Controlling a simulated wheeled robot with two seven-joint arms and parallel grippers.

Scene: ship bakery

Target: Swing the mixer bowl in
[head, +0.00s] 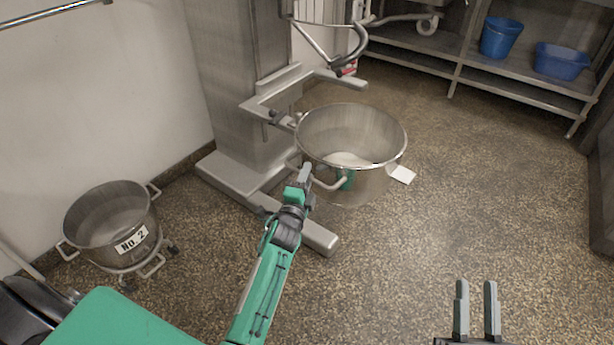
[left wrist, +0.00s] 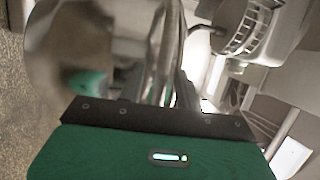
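The steel mixer bowl (head: 375,180) hangs in the fork-shaped bowl support (head: 262,108) of the mixer, swung out to the right of the column (head: 240,70). It is upright and looks empty. A loop handle (head: 328,186) juts from its near left side. My left gripper (head: 305,172) is at this handle, fingers by the bar; whether they are closed on it is hidden. The left wrist view shows the blurred shiny bowl wall (left wrist: 90,40) close ahead, and the mixer's wire guard (left wrist: 250,28). My right gripper (head: 476,300) is open and empty above the floor.
A second bowl marked No. 2 (head: 108,232) stands on a wheeled dolly at the left. The mixer's foot (head: 318,238) extends below the bowl. A steel shelf (head: 520,88) with blue tubs (head: 560,62) is at the back right. The floor on the right is clear.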

